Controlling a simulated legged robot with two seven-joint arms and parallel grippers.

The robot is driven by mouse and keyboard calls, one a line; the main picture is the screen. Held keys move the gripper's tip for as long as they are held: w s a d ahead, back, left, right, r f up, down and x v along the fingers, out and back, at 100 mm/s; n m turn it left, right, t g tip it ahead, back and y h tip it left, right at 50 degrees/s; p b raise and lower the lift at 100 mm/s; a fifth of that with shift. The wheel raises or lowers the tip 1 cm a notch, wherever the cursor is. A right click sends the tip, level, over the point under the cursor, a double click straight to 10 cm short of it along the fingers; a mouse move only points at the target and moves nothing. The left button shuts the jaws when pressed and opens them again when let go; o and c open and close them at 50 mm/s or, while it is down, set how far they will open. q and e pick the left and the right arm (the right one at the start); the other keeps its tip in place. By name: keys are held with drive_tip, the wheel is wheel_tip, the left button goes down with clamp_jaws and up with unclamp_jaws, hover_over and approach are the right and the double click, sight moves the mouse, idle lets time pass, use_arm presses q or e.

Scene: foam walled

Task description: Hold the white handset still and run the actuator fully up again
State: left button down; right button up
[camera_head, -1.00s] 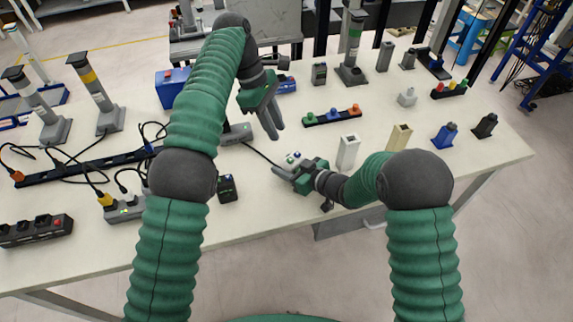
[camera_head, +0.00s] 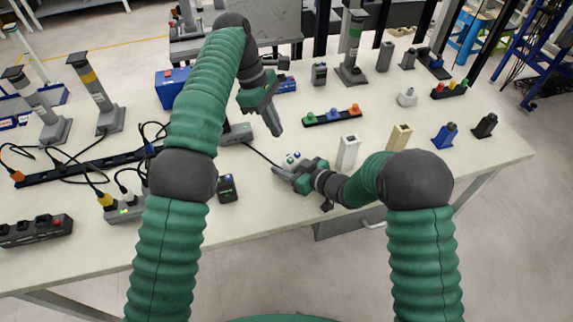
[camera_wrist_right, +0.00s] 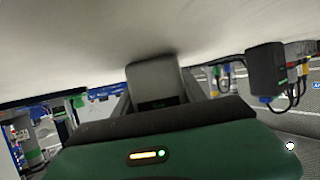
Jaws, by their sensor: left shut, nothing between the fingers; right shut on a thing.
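The white handset (camera_head: 292,157), with small coloured buttons, is at the table's front middle. My right gripper (camera_head: 282,172) is shut on it; my fingers and hand hide part of it. In the right wrist view a pale block, the handset (camera_wrist_right: 153,75), sits between my fingers (camera_wrist_right: 157,98). My left gripper (camera_head: 274,126) is shut and empty, above and left of the handset, apart from it. I cannot tell which is driven.
A dark cable (camera_head: 262,154) runs from the handset toward a grey box (camera_head: 238,134). A strip with coloured knobs (camera_head: 331,117) lies behind. A white block (camera_head: 348,152) and a tan block (camera_head: 399,138) stand to the right. Loose cables and a black power strip (camera_head: 80,168) crowd the left.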

idle(0.8)
use_arm(q)
wheel_tip(320, 180, up, 3)
drive_tip(key=n+t+h, duration=0.2)
drive_tip(key=t, duration=0.2)
hover_over(295, 156)
drive_tip(key=w, duration=0.2)
drive_tip(key=s+n+t, duration=0.1)
drive_tip(key=s+a+n+t, duration=0.1)
drive_tip(key=t, duration=0.1)
drive_tip(key=s+a+f+n+t, duration=0.1)
drive_tip(key=s+n, duration=0.1)
drive_tip(key=shift+s+t, duration=0.1)
drive_tip(key=shift+t, duration=0.3)
drive_tip(key=shift+f, duration=0.15)
drive_tip(key=shift+f, duration=4.25)
drive_tip(key=shift+f, duration=0.35)
drive_tip(key=shift+s+f, duration=0.1)
drive_tip(key=shift+f, duration=0.4)
